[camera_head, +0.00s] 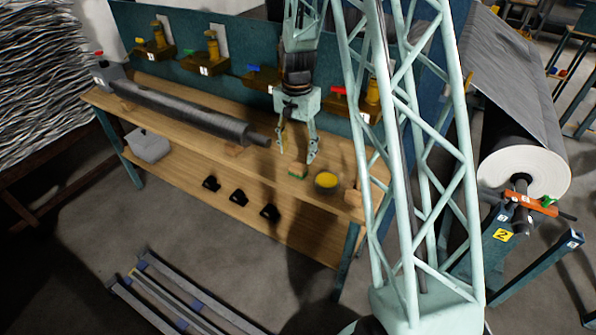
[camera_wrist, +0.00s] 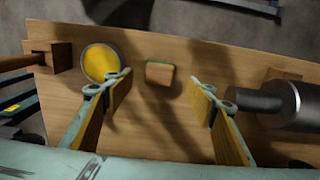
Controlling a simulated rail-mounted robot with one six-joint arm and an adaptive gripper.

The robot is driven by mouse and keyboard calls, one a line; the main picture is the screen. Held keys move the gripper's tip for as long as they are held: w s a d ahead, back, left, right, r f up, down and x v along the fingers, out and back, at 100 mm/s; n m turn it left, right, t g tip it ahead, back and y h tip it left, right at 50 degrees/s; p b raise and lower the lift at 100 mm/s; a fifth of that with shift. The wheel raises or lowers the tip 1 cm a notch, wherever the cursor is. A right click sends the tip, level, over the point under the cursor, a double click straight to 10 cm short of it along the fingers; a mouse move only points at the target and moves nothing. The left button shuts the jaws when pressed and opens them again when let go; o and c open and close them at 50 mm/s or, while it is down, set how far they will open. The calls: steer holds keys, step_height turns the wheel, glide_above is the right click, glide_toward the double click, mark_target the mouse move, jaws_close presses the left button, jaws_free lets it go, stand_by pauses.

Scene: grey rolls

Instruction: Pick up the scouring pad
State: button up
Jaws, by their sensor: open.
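The scouring pad is a small tan block with a green edge (camera_head: 297,173). It lies on the wooden bench top (camera_head: 222,155), between a dark roller and a yellow bowl. In the wrist view the pad (camera_wrist: 159,74) appears between my two fingertips, beyond them on the bench. My gripper (camera_head: 296,155) points down above the pad, with its fingers spread wide and nothing between them. It also shows in the wrist view (camera_wrist: 161,80). I cannot tell the exact height of the fingertips over the bench.
The bowl with yellow contents (camera_head: 327,181) stands close right of the pad; it also shows in the wrist view (camera_wrist: 100,63). A long dark roller (camera_head: 190,112) lies to the left. A wooden block (camera_head: 353,197) sits near the right end. Valves line the blue back panel (camera_head: 225,78).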

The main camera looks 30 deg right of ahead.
mark_target(298, 165)
steer(key=shift+f, duration=1.6)
steer(key=shift+f, duration=0.15)
steer(key=shift+d+f+b, duration=0.15)
steer(key=shift+f+b, duration=0.55)
steer(key=shift+f, duration=1.75)
steer(key=c, duration=1)
